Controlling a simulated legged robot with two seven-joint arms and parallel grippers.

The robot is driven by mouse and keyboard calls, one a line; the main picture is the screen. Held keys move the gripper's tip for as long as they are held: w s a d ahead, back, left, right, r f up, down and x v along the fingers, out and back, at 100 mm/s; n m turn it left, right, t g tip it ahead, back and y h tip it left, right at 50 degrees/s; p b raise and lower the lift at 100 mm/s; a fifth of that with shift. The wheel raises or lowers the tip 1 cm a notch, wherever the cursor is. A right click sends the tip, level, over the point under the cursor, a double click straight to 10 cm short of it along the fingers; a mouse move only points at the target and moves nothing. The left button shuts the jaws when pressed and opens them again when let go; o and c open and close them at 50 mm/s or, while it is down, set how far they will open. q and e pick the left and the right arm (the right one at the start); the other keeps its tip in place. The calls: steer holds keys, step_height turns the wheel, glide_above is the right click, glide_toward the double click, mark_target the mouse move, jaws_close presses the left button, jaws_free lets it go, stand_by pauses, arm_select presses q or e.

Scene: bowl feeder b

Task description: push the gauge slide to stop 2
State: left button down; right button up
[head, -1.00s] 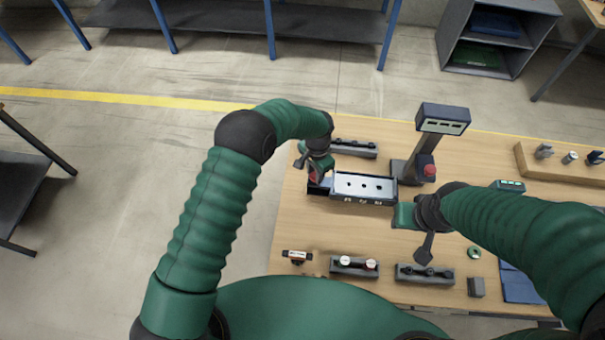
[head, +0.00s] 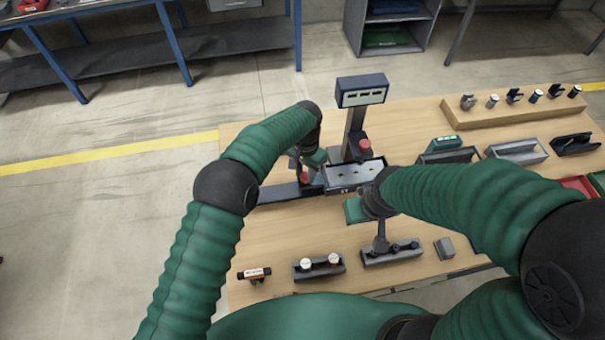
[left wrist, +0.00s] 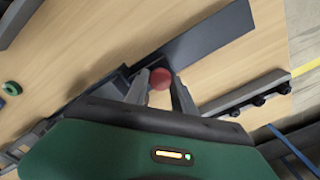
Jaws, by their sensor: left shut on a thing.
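The gauge slide (head: 343,185), a tray-like carriage with a pale top and dark holes, sits on a dark rail (head: 277,194) below the gauge post (head: 353,128). My left gripper (head: 307,178) is at its left end, shut on the slide's red knob; the wrist view shows the red knob (left wrist: 160,78) between the two fingers. The bare rail (left wrist: 205,42) also shows there. The stop marks cannot be read. My right gripper (head: 381,243) hangs by a grey holder block (head: 405,251); its fingers are too small to judge.
The post carries a display box (head: 362,91), with a red button (head: 365,148) near the tray. A block with two capped pieces (head: 319,267) and a red-and-white part (head: 254,274) lie in front. Grey bins (head: 517,152) and a wooden rack (head: 515,105) stand right.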

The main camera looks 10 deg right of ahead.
arm_select(q)
steer(key=shift+w+a+r, duration=0.1)
steer(key=c, duration=1.3)
jaws_free()
steer(key=shift+c, duration=0.2)
steer(key=shift+o, duration=1.4)
steer(key=shift+d, duration=0.25)
steer(key=shift+a, duration=0.1)
steer(key=shift+r, duration=0.3)
step_height(320, 180, up, 16)
steer(key=b, duration=0.2)
